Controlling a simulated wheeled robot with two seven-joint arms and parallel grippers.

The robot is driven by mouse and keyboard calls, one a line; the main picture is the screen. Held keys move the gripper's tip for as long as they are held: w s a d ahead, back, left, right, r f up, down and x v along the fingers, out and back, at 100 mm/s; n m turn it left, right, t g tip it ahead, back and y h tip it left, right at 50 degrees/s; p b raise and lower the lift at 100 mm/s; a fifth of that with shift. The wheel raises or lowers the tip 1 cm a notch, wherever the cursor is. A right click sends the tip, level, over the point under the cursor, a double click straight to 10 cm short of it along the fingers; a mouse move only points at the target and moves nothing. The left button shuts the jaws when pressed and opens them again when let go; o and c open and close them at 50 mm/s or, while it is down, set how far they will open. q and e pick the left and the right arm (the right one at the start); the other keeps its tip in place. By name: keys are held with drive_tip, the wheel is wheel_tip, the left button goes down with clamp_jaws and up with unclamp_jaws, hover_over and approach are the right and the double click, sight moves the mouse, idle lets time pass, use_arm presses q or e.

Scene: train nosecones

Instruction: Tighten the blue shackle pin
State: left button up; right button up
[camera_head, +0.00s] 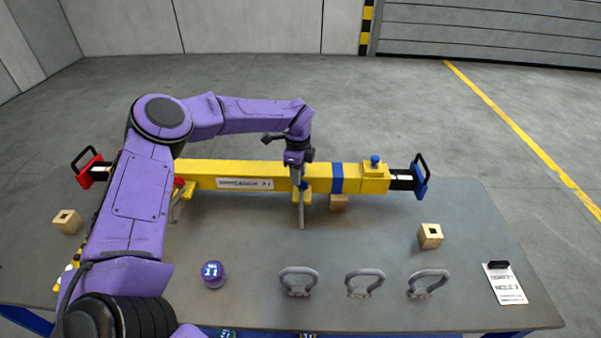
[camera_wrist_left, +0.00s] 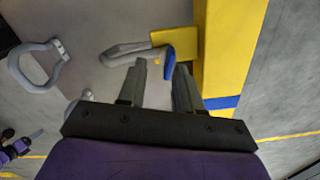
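A yellow beam (camera_head: 230,176) lies along the back of the table, with a red-handled left end and a blue-handled right end. A grey shackle (camera_head: 301,212) hangs at a yellow lug near its middle; this shackle (camera_wrist_left: 128,50) and the lug (camera_wrist_left: 178,39) show larger in the left wrist view. The blue shackle pin (camera_wrist_left: 170,58) sits at the lug. My left gripper (camera_wrist_left: 161,64) is open, its fingertips close to the pin; contact is unclear. In the head view the left gripper (camera_head: 301,180) points down and partly hides the pin. My right gripper (camera_wrist_left: 33,138) is small at the left wrist view's edge.
Three loose shackles (camera_head: 298,281) (camera_head: 364,282) (camera_head: 427,283) stand along the front of the table. Wooden blocks (camera_head: 67,221) (camera_head: 430,236) (camera_head: 338,203), a purple round device (camera_head: 213,274) and a clipboard (camera_head: 504,284) are also there. The table middle is mostly clear.

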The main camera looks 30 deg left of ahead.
sight(302, 181)
use_arm(q)
drive_tip(key=f, duration=0.1)
drive_tip(key=w+f, duration=0.1)
drive_tip(key=f, duration=0.1)
drive_tip(key=shift+w+d+f, duration=0.35)
drive_tip(key=shift+w+d, duration=0.05)
drive_tip(key=shift+w+a+f, duration=0.15)
drive_tip(key=shift+w, duration=0.05)
drive_tip(key=shift+a, duration=0.1)
drive_tip(key=c, duration=0.3)
drive_tip(key=shift+s+r, duration=0.2)
drive_tip(key=shift+s, duration=0.05)
clamp_jaws()
drive_tip(key=shift+s+r, duration=0.1)
drive_tip(key=shift+a, duration=0.1)
use_arm(e)
drive_tip(key=shift+w+r, duration=0.3)
drive_tip(key=shift+w, duration=0.15)
